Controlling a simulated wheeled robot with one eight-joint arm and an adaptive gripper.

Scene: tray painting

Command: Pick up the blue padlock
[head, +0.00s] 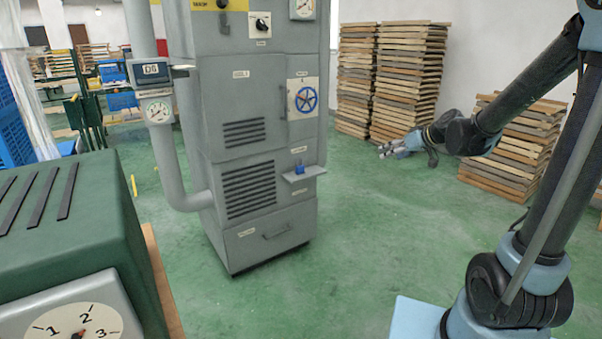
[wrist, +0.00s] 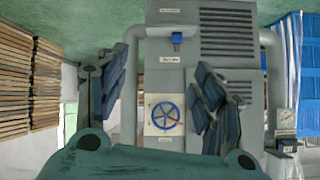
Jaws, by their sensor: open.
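The blue padlock (head: 300,168) sits on a small grey shelf (head: 305,174) on the right side of the grey cabinet's front. It also shows small in the wrist view, as the blue padlock (wrist: 177,38) between and beyond my fingers, near the top. My gripper (head: 382,151) is in mid-air to the right of the shelf, clear of the padlock. In the wrist view my gripper (wrist: 160,75) has its two fingers spread apart, with nothing between them. The wrist view is turned upside down.
The grey cabinet (head: 247,130) carries a blue handwheel (head: 306,99), gauges and a side pipe (head: 172,170). Wooden stacks (head: 410,85) stand behind, and another stack (head: 515,145) at right. A green machine (head: 75,230) is at front left. The green floor (head: 350,235) before the cabinet is clear.

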